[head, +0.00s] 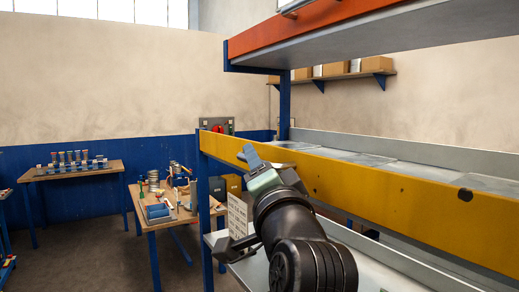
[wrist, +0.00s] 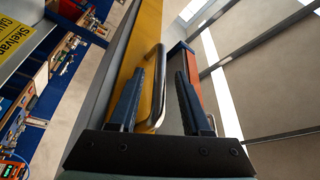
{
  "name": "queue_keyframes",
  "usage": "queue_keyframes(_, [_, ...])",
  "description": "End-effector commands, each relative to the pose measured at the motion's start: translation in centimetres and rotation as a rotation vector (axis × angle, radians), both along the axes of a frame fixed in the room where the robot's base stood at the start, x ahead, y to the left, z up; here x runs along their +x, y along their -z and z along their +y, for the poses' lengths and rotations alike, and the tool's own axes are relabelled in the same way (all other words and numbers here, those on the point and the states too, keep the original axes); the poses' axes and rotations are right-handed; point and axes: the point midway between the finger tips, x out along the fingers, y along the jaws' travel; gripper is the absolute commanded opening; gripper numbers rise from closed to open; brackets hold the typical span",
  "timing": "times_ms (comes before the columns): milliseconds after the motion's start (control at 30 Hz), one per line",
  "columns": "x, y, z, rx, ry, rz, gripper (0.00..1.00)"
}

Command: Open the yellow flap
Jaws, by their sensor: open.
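The yellow flap (head: 370,185) is a long board along the front of a metal shelf rack, standing upright as its front edge. In the wrist view the yellow flap (wrist: 143,45) carries a bent metal bar handle (wrist: 159,65). My gripper (head: 250,158) is in front of the flap's left part in the head view and hides the handle there. In the wrist view my gripper (wrist: 155,75) has its two blue fingers apart, with the handle showing between them. I cannot tell whether the fingers touch it.
An orange upper board (head: 320,30) overhangs the rack above my gripper. A grey shelf (head: 325,225) lies below the flap. A cluttered workbench (head: 165,220) stands to the left. The floor (head: 90,255) between the benches is clear.

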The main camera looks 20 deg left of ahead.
Motion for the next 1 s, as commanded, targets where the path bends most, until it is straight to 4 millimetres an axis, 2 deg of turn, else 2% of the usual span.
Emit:
queue_keyframes(167, [0.96,-0.33,0.69,-0.001,-0.001,-0.001,0.48])
queue_keyframes(467, [1.1,-0.24,0.75,0.0,0.0,-0.001,0.48])
queue_keyframes(733, [1.08,-0.25,0.72,0.0,0.001,-0.001,0.0])
queue_keyframes(1000, [1.08,-0.23,0.71,0.0,0.001,-0.002,0.0])
